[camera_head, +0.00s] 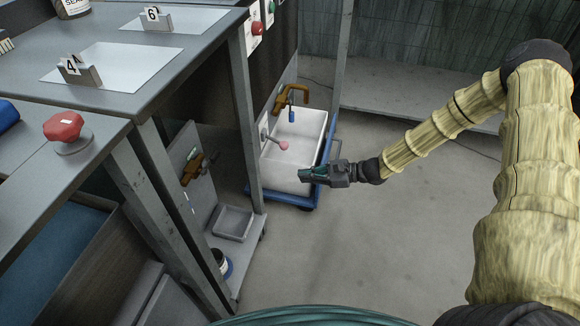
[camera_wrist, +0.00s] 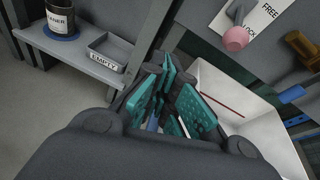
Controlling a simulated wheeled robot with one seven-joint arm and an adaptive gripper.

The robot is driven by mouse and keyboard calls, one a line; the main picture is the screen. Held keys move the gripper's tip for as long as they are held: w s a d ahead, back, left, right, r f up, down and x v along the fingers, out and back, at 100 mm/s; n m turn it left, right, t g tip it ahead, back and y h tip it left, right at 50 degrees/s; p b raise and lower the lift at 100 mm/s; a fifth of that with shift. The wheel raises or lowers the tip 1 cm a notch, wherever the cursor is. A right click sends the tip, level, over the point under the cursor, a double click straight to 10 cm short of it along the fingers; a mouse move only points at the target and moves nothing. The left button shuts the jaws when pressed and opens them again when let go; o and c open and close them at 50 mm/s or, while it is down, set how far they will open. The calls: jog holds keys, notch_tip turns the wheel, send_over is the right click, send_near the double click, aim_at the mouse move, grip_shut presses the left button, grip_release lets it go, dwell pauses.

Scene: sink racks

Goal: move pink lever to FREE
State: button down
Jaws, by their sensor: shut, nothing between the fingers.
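The pink lever (camera_head: 284,146) is a grey stem with a pink ball at its end, on the panel above a white basin. In the wrist view its pink ball (camera_wrist: 236,38) is at the upper right, next to LOCK on a white label plate (camera_wrist: 262,20). FREE is printed farther along that plate. My gripper (camera_head: 304,173) is over the basin's right side, right of and lower than the ball in the head view. In the wrist view my gripper (camera_wrist: 172,75) shows teal finger pads; it is shut, empty and apart from the lever.
The white basin (camera_head: 290,186) sits on a blue wheeled frame. A brown tap (camera_head: 292,95) with a blue end is above it. A grey rack post (camera_head: 243,110) stands left of the lever. A tray (camera_wrist: 108,52) marked EMPTY is on a low shelf. Floor to the right is clear.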

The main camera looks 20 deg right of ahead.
jog(key=w+d+r+m+t+b, duration=0.2)
jog(key=w+d+t, duration=0.1)
jog(key=w+d, duration=0.25)
jog(key=b+x, duration=0.3)
jog(key=x, duration=0.6)
jog(key=shift+a+b, duration=0.3)
jog(key=shift+b, duration=0.1)
jog(key=shift+s+r, duration=0.15)
jog(key=shift+r, duration=0.05)
jog(key=shift+s+d+r+p, duration=0.1)
jog(key=shift+d+r+p, duration=0.1)
jog(key=shift+p, duration=0.6)
